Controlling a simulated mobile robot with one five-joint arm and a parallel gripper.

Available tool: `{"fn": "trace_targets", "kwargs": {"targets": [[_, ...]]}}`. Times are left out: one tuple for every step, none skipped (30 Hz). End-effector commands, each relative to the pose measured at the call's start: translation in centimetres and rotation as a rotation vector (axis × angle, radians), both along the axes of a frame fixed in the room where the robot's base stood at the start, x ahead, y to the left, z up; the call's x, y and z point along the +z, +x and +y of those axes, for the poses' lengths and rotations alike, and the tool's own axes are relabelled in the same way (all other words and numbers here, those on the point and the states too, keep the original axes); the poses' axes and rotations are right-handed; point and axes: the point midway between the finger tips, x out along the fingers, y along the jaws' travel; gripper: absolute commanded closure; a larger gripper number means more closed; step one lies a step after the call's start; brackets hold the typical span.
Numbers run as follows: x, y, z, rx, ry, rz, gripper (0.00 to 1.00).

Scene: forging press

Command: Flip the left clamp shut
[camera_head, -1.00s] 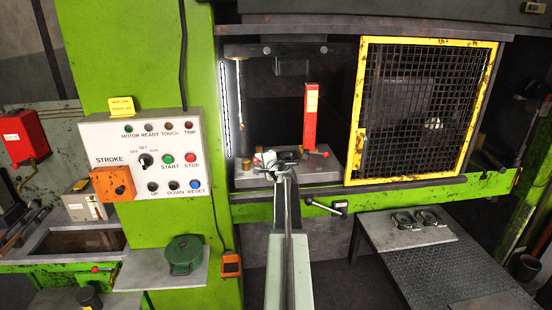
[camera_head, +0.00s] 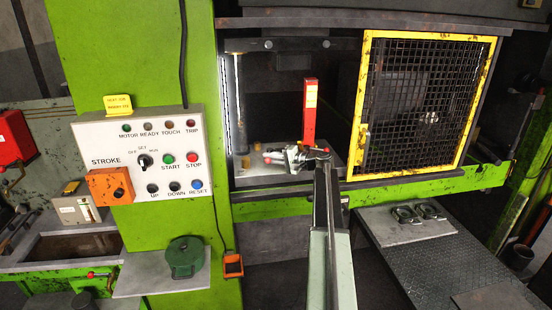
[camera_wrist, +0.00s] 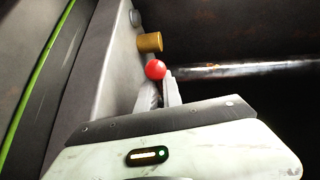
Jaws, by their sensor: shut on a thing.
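My gripper (camera_head: 284,156) is inside the press opening, low over the grey die bed (camera_head: 262,180), and points left. In the wrist view, my fingers (camera_wrist: 159,90) are closed around a red ball knob (camera_wrist: 155,69), which I take to be the left clamp's handle end. Small red parts (camera_head: 268,154) show at the fingertips in the head view. The clamp's body is mostly hidden behind my gripper, so its angle cannot be told. A brass cylinder (camera_wrist: 150,42) is just beyond the knob.
A red upright post (camera_head: 309,112) with a yellow label stands close behind my gripper. A yellow-framed mesh guard (camera_head: 366,95) bounds the right side. A control panel (camera_head: 140,160) is on the green column at left.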

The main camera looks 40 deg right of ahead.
Motion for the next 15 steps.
{"fn": "trace_targets", "kwargs": {"targets": [[-0.6,-0.1,0.8,0.023,-0.01,0.015,1.0],[-0.6,0.0,1.0,0.027,-0.009,0.016,1.0],[-0.6,0.2,1.2,0.032,-0.009,0.015,1.0],[-0.6,0.3,1.4,0.034,-0.009,0.015,1.0],[-0.6,0.4,1.5,0.037,-0.009,0.015,1.0],[-0.6,0.5,1.7,0.039,-0.009,0.016,1.0],[-0.6,0.6,1.8,0.041,-0.009,0.016,1.0],[-0.6,0.6,2.0,0.042,-0.009,0.016,1.0],[-0.6,0.7,2.1,0.044,-0.009,0.015,1.0],[-0.6,0.8,2.2,0.045,-0.009,0.015,1.0],[-0.6,0.8,2.3,0.046,-0.009,0.015,1.0],[-0.6,0.9,2.4,0.048,-0.009,0.015,0.87],[-0.6,0.9,2.4,0.048,-0.009,0.015,0.79],[-0.6,0.9,2.5,0.049,-0.008,0.015,0.71],[-0.5,1.0,2.5,0.05,-0.008,0.015,0.69]]}}
